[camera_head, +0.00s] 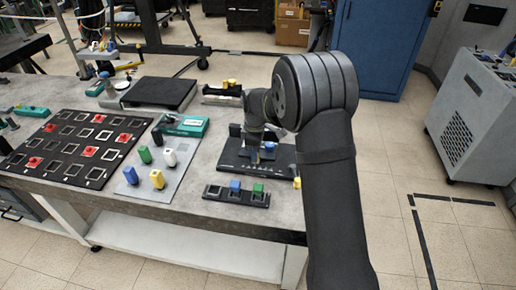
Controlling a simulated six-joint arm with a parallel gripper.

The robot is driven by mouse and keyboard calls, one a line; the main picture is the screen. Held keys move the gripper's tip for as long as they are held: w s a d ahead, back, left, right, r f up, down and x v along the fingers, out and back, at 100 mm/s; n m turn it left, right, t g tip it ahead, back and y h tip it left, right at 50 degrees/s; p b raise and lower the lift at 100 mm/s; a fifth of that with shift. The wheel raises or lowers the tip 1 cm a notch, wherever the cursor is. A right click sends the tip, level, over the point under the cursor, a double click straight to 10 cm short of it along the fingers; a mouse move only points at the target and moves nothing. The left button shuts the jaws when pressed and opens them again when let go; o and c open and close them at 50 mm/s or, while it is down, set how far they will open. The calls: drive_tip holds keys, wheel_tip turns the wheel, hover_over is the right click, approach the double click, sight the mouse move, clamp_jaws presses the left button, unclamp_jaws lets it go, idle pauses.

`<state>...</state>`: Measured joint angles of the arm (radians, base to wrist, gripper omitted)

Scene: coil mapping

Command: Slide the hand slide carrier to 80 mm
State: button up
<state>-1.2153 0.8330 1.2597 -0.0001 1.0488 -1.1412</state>
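A black slide base (225,166) with small pale marks lies at the right end of the bench. An upright dark part stands at its back left. A small blue part (269,147) shows at the right side of my gripper; I cannot tell whether it is the hand slide carrier. My gripper (255,161) points down over the middle of the base. My forearm and wrist come in from the right and hide some of the base's back and right side. The fingertips are too small and dark to tell whether they are open or touching anything.
A black strip (218,190) with blue and green blocks lies in front of the base. To the left are a grey plate (133,184) with coloured pegs, a teal device (186,125) and a large black board (48,148) with red pieces. A black platform (160,91) stands behind.

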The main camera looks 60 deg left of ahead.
drive_tip(key=c, duration=0.4)
drive_tip(key=shift+w+d, duration=0.7)
drive_tip(key=shift+w, duration=0.05)
drive_tip(key=shift+w+d, duration=0.25)
drive_tip(key=shift+d, duration=0.05)
drive_tip(key=shift+w+d, duration=0.35)
drive_tip(key=shift+w, duration=0.05)
idle(0.6)
drive_tip(key=o, duration=0.8)
drive_tip(key=shift+c, duration=0.2)
